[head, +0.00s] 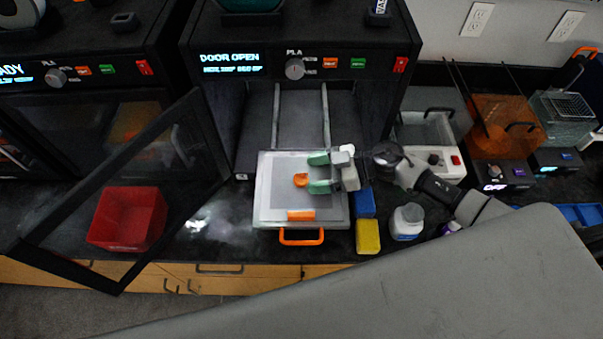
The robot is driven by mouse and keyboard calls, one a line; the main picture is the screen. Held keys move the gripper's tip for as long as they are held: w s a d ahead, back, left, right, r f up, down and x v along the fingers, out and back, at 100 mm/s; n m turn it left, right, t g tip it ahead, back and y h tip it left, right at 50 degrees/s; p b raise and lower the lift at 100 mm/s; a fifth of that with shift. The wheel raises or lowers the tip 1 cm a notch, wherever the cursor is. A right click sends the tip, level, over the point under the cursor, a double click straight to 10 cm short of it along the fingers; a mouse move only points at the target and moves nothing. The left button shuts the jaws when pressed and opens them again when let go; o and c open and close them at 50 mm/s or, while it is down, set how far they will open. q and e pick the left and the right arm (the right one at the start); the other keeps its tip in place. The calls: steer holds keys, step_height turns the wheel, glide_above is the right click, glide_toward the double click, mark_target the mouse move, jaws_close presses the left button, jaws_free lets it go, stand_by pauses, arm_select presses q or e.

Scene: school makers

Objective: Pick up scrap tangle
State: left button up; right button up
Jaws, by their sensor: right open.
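A small curled orange piece (301,180), which looks like the scrap tangle, lies on the grey print plate (265,205) in front of the open printer. A flat orange strip (301,215) lies nearer the plate's front edge. My right gripper (313,173) comes in from the right over the plate. Its green-tipped fingers are open, with the curled piece just left of the tips, close to the lower finger. I cannot tell whether they touch. My left gripper is not in view.
The printer's open door (120,190) stands at the left, with a red bin (127,218) by it. A blue block (365,202), a yellow block (368,236) and a white jar (407,221) stand right of the plate. The plate has an orange front handle (301,240).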

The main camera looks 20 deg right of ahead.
steer(key=shift+x, duration=1.15)
steer(key=shift+d, duration=0.1)
steer(key=c, duration=1)
steer(key=shift+c, duration=0.3)
